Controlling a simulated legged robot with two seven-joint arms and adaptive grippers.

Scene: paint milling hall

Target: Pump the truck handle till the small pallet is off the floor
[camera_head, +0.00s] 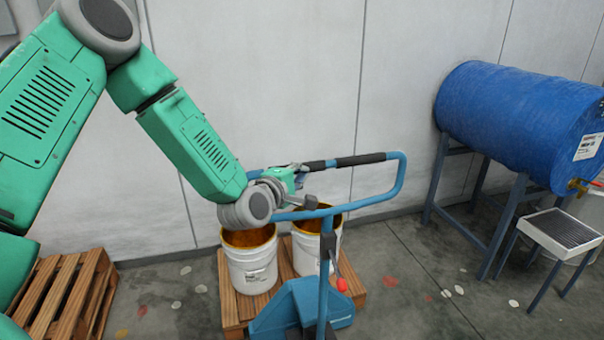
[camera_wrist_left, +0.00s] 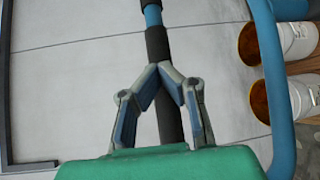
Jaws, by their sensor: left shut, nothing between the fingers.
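The pallet truck's blue looped handle (camera_head: 393,187) stands upright in the middle of the head view, with black grips on its top bar. Its blue body (camera_head: 298,307) is at the small wooden pallet (camera_head: 232,313), which carries two white buckets (camera_head: 253,272) (camera_head: 331,236) with orange-brown insides. Whether the pallet touches the floor is hard to tell. My left gripper (camera_head: 302,174) is at the top bar. In the left wrist view its fingertips (camera_wrist_left: 171,72) meet over the black grip (camera_wrist_left: 157,43), with nothing visibly between them. My right gripper is not in view.
A blue drum (camera_head: 515,120) lies on a stand at the right, with a tap above a grated tray (camera_head: 563,230). Another wooden pallet (camera_head: 62,290) is at the lower left. A pale wall stands close behind. The concrete floor right of the truck is mostly clear.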

